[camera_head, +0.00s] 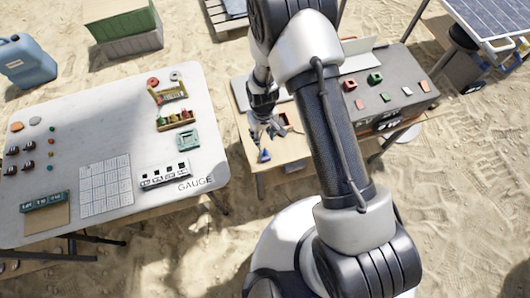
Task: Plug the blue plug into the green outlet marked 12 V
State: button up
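My gripper (266,128) points down over the small wooden table in the middle. Its dark fingers are small here, and I cannot tell whether they are open or shut. A small blue piece (264,156), which looks like the blue plug, is just below the fingers at the table's front edge. I cannot tell whether the fingers touch it. No 12 V mark is legible. Part of the box and table is hidden by my arm.
A white table (110,105) on the left holds small pieces, a gridded sheet, a teal square block (188,140) and a "GAUGE" label. A blue jerrycan (27,62) and green crate (120,22) stand behind. A solar panel (495,22) is at upper right. Sand lies between.

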aim_at(265, 150)
notch_tip(265, 150, down, 8)
jog(key=shift+r+b, duration=0.1)
jog(key=shift+b, duration=0.75)
jog(key=f, duration=0.1)
jog(key=f+b, duration=0.1)
jog(key=f, duration=0.3)
jog(key=shift+s+d+f+b, duration=0.1)
jog(key=shift+s+d+b, duration=0.05)
jog(key=shift+d+b, duration=0.2)
grip_shut()
